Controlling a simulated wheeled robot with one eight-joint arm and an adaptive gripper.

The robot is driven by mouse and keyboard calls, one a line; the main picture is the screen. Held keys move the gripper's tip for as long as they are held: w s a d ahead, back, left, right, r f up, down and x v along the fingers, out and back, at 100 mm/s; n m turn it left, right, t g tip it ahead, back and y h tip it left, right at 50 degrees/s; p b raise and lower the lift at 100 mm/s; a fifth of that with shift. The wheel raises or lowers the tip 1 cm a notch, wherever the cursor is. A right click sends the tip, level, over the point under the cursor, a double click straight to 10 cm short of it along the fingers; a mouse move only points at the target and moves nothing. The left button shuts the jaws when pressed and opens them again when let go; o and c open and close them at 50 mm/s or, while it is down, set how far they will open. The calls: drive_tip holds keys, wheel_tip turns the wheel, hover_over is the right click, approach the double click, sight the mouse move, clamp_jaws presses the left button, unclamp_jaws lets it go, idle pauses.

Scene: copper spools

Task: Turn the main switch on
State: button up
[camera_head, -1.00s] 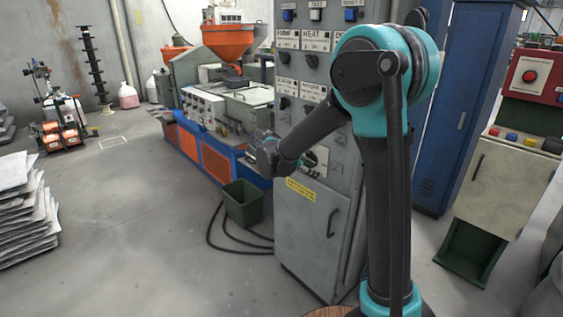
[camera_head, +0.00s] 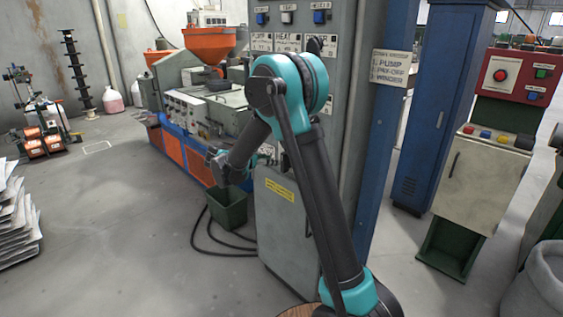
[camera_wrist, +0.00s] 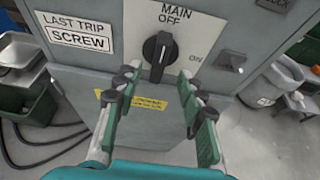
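The main switch is a black rotary knob (camera_wrist: 157,55) on a white plate marked MAIN OFF and ON. In the wrist view its grip stands roughly upright, towards the OFF marking, with ON to its right. My gripper (camera_wrist: 156,82) is open and empty. Its two green-padded fingers are spread apart, with the tips below and either side of the knob, not closed on it. In the head view my gripper (camera_head: 220,166) is at the grey control cabinet (camera_head: 285,240); my arm covers much of the panel and the switch cannot be made out there.
A LAST TRIP SCREW label (camera_wrist: 78,32) is left of the switch and another small black control (camera_wrist: 230,60) is right of it. A green bin (camera_head: 228,210) and black cables lie by the cabinet. A blue cabinet (camera_head: 440,110) stands to the right.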

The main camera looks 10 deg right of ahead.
drive_tip(key=x, duration=0.7)
drive_tip(key=shift+d+f, duration=0.1)
drive_tip(key=shift+d, duration=0.1)
drive_tip(key=shift+c, duration=0.2)
clamp_jaws()
